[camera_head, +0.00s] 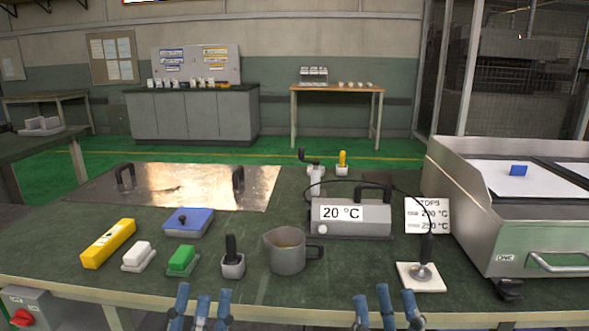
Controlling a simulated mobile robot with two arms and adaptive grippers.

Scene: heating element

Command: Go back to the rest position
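My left gripper (201,300) shows at the bottom edge, left of the middle. Its blue fingers point up, stand apart and hold nothing. My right gripper (386,300) shows at the bottom edge, right of the middle, with its fingers also apart and empty. Both are in front of the dark green workbench (130,265). The rest of both arms is out of view. The grey heater box (349,216) reads 20 °C and stands further back on the bench. A grey mug (286,254) stands nearer.
A yellow block (108,243), white brush (138,256), green brush (183,260), blue-lidded box (188,222) and black-handled tool (233,262) lie on the left. A large metal machine (510,220) stands at far right.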

